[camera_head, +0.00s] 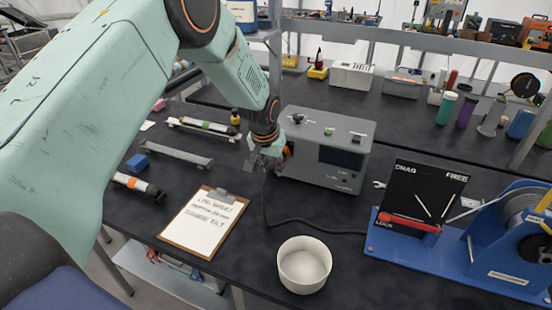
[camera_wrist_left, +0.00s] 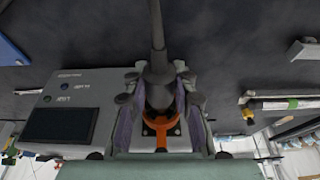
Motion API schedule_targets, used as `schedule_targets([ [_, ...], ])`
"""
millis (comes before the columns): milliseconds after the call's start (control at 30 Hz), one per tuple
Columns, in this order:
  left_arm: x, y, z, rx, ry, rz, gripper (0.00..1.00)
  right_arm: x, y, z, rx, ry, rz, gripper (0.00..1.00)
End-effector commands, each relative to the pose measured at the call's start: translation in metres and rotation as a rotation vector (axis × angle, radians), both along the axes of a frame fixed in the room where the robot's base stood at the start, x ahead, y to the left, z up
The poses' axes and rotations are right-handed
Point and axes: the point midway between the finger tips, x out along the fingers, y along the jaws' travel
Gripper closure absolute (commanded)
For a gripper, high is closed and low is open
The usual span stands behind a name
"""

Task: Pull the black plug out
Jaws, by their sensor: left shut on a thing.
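The grey box-shaped device (camera_head: 325,150) with a dark screen stands on the black table. My left gripper (camera_head: 264,163) is at its left side and hides the plug in the head view. In the left wrist view my gripper (camera_wrist_left: 158,95) is shut on the black plug (camera_wrist_left: 157,72), with one finger on each side. The plug's cable runs away from the fingers. An orange ring (camera_wrist_left: 161,130) shows just behind the plug, at the device's side. I cannot tell whether the plug sits fully in its socket. My right gripper is in neither view.
A clipboard (camera_head: 203,222) lies left of the gripper and a white bowl (camera_head: 304,265) stands in front. The black cable (camera_head: 300,228) runs right across the table to the blue rig (camera_head: 480,250).

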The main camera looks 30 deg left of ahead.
Motion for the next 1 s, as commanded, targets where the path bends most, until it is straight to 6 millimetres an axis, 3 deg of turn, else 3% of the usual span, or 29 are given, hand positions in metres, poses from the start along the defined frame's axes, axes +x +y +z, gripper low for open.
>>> schedule_targets([
  [600,-0.021,-0.001,0.001,-0.001,0.001,0.002,1.0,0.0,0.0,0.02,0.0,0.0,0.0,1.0],
  [1000,-0.023,-0.001,0.0,-0.001,-0.001,0.001,1.0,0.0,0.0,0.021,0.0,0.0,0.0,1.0],
])
